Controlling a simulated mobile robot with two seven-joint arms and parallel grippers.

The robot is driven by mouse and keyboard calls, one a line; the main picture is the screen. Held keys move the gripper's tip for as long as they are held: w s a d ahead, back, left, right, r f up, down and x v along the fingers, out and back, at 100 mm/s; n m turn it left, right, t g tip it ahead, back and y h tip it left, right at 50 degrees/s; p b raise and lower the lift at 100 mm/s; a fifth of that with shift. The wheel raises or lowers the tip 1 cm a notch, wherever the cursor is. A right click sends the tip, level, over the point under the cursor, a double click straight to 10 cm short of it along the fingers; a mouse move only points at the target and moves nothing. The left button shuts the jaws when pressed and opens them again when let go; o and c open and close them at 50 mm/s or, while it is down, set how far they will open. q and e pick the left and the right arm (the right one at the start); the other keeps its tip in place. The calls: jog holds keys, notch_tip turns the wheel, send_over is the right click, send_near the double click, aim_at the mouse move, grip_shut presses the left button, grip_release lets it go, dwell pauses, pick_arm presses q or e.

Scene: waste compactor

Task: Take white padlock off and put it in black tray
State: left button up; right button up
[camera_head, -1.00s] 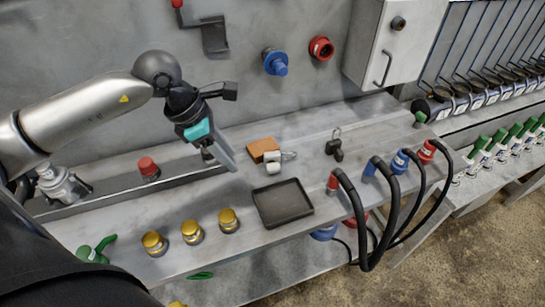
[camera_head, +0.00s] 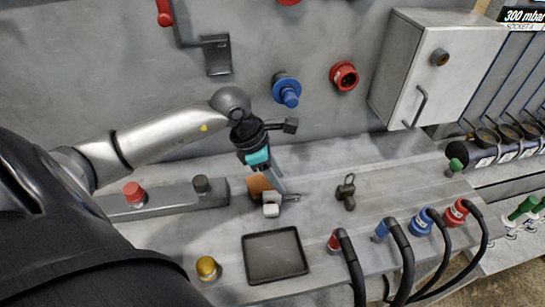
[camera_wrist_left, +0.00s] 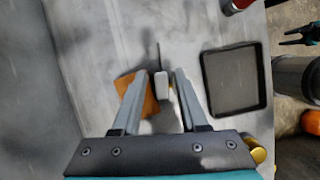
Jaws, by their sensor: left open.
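The white padlock (camera_head: 271,207) sits beside an orange-brown block (camera_head: 257,188) on the grey ledge. Its metal shackle points right in the head view; whether it passes through anything I cannot tell. My left gripper (camera_head: 277,190) is over the padlock and block. In the left wrist view my gripper (camera_wrist_left: 160,73) is open, with the padlock (camera_wrist_left: 164,93) between the lines of its fingers and the block (camera_wrist_left: 139,92) partly behind the left finger. The square black tray (camera_head: 275,258) lies empty in front of the padlock. It also shows in the left wrist view (camera_wrist_left: 235,80). My right gripper is out of view.
A dark padlock-like item (camera_head: 346,191) stands to the right. Black hoses with red and blue fittings (camera_head: 421,222) line the front right. A red button (camera_head: 134,193) and a yellow knob (camera_head: 207,267) are at left. A grey wall box (camera_head: 425,70) stands behind.

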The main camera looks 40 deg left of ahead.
aim_at(272, 198)
pick_arm(q)
jog(key=shift+x, duration=0.75)
jog(key=shift+w+d+f, duration=0.25)
jog(key=shift+f, duration=0.4)
jog(key=x, duration=0.4)
jog(key=shift+w+d+f+b, duration=0.2)
jog(key=shift+w+f+b, duration=0.1)
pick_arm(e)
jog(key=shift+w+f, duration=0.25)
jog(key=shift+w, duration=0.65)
pick_arm(q)
jog(key=shift+c, duration=0.6)
grip_shut()
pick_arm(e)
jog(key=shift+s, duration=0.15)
